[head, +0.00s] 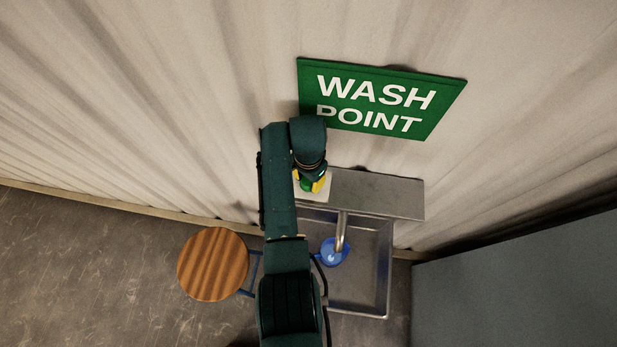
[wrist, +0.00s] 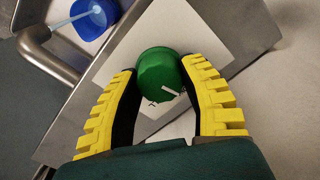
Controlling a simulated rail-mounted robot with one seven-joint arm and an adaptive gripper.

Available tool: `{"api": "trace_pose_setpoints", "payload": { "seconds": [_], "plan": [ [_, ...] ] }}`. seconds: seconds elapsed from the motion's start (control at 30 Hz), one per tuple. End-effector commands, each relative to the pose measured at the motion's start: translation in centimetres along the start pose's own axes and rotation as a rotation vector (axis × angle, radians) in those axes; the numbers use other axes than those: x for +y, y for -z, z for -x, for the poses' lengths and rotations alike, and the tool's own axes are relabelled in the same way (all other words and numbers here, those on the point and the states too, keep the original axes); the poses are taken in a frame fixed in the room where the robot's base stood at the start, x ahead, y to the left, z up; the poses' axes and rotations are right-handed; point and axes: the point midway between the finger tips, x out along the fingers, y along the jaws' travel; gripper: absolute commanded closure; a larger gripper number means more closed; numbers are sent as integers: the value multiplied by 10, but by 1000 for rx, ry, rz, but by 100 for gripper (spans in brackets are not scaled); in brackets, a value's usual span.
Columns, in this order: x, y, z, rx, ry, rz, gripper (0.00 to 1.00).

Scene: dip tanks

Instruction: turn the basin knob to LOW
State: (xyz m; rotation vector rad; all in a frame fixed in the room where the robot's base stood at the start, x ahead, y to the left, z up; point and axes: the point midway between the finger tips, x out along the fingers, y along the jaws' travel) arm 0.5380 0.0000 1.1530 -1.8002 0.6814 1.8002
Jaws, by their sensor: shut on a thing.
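The basin knob is a round green knob (wrist: 158,72) on a white plate (wrist: 215,28) fixed to the grey metal ledge of the basin. A white pointer mark shows on the knob's near side; I cannot read any label beside it. My gripper (wrist: 160,82) has its yellow ridged fingers closed around the knob, one on each side. In the head view my gripper (head: 318,183) is at the left end of the ledge, and my arm hides part of the knob and plate.
The metal basin (head: 375,270) has a bent tap (head: 343,230) running water into a blue bowl (head: 329,253). A round wooden stool (head: 213,264) stands left of the basin. A green WASH POINT sign (head: 381,98) hangs on the curtain above. A grey block (head: 520,285) stands at right.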

Motion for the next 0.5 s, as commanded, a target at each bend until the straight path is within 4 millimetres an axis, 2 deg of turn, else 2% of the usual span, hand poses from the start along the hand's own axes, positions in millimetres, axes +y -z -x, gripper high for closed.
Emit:
{"api": "trace_pose_setpoints", "payload": {
  "seconds": [0.2, 0.5],
  "plan": [
    [0, 0, -1, -1, -1, -130, 93],
    [0, 0, -2, -1, -1, -216, 93]
  ]
}}
